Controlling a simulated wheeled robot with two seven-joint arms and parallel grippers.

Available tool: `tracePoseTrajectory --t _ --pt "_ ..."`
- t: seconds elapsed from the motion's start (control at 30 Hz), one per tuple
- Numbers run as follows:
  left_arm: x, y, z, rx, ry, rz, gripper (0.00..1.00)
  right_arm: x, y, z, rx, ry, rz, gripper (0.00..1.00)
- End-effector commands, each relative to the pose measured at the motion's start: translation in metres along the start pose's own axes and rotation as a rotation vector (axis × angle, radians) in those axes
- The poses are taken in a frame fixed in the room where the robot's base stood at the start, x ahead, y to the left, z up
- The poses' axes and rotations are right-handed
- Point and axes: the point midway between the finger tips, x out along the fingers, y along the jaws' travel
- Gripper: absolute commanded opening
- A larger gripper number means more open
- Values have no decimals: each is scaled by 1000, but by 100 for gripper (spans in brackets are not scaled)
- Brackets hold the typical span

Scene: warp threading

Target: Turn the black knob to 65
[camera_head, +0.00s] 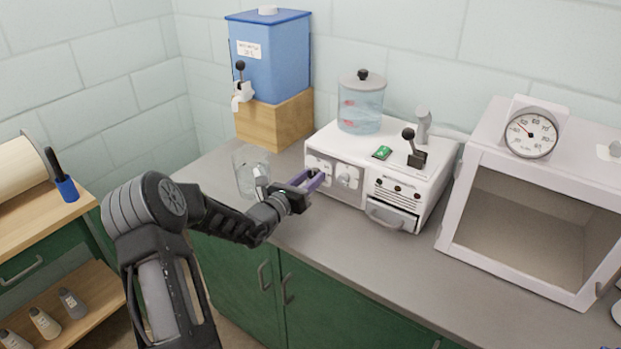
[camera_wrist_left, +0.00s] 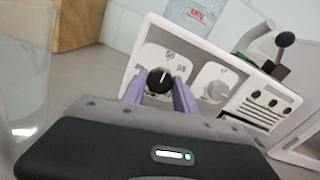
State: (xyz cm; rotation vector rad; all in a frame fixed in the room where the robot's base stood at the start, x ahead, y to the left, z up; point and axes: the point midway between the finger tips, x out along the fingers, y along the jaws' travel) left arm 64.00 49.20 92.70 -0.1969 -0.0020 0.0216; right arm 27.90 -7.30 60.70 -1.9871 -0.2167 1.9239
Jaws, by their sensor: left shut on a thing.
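The black knob (camera_wrist_left: 160,80) sits on a white dial plate at the left of the white machine's front, as the left wrist view shows. Marks around it read about 50 at the top, with others at the sides; its white pointer line is tilted a little right of straight up. My left gripper (camera_head: 312,180) is at the machine's front left in the head view. Its purple fingers (camera_wrist_left: 160,95) are shut on the knob from both sides. In the head view the fingers mostly hide the knob. My right gripper is in neither view.
A grey knob (camera_wrist_left: 217,90) is just right of the black one. The white machine (camera_head: 440,165) carries a water tank (camera_head: 361,110) and a black lever (camera_head: 411,145). A glass (camera_head: 245,175) stands left of my gripper. A white oven (camera_head: 455,205) with a gauge stands right.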

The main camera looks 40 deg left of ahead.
Motion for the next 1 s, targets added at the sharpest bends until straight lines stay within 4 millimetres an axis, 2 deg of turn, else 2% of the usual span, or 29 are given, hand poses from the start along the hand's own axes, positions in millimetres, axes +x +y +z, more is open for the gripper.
tracePoseTrajectory --t 0.1,0.57,0.77,1.0 --pt "0 0 0 0 0 0 0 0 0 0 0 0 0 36" --pt "0 0 -2 52 0 0 0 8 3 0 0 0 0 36" --pt "0 0 -3 151 -1 -1 0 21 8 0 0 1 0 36" --pt "0 0 -6 341 -2 -1 0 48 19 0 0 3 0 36"
